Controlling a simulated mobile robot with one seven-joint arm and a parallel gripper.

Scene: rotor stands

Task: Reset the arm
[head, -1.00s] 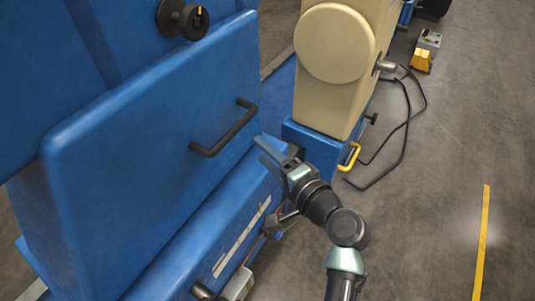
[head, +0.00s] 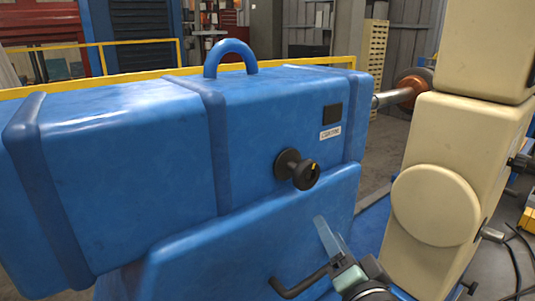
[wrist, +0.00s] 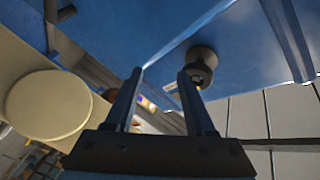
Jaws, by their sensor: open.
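My gripper (head: 326,236) is at the lower middle of the head view, in front of the blue housing (head: 130,165). Its fingers point up and it holds nothing. In the wrist view the two fingers of my gripper (wrist: 161,76) stand apart with a clear gap. A black knob (head: 297,168) with a yellow mark sits on the housing, up and left of the fingertips. The knob also shows in the wrist view (wrist: 201,60), partly behind the right finger. A black bar handle (head: 298,286) is below and left of my gripper. Most of my arm is out of view.
A cream stand (head: 440,150) with a round cover (head: 436,204) rises to the right. A shaft (head: 393,97) reaches out from behind it. A blue lifting loop (head: 231,55) tops the housing. A yellow rail (head: 100,50) runs behind. Cables (head: 515,262) lie at far right.

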